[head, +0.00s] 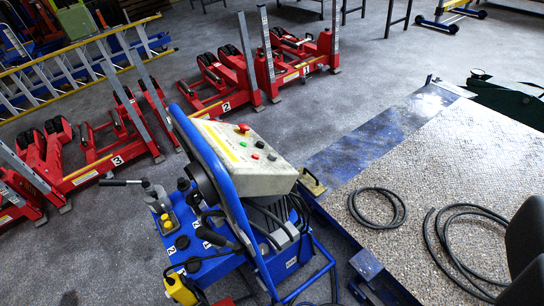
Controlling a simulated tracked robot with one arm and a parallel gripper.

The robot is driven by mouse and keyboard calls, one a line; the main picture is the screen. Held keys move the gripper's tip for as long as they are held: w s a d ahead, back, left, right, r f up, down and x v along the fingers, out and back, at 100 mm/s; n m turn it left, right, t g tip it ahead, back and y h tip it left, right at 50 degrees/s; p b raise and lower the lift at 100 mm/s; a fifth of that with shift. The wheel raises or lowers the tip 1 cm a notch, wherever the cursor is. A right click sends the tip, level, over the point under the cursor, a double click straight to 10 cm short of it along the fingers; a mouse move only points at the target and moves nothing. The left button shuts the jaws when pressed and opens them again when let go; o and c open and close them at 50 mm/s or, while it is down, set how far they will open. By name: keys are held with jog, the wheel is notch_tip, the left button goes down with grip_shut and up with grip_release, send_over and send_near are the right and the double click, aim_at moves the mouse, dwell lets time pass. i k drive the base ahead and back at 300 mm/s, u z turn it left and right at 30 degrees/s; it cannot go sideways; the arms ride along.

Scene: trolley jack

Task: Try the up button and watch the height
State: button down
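The control box (238,155) sits tilted on top of a blue wheeled power unit (215,262), just left of the picture's middle. No height readout is legible. A dark part at the lower right edge may be my gripper (526,250); its fingers cannot be made out.
A raised blue-edged platform with a pebbled top (440,165) fills the right side. Black hoses (378,207) lie coiled on it.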

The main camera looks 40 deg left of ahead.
aim_at(273, 156)
jog(key=u, duration=0.05)
jog(key=i, duration=0.95)
jog(key=z, duration=0.05)
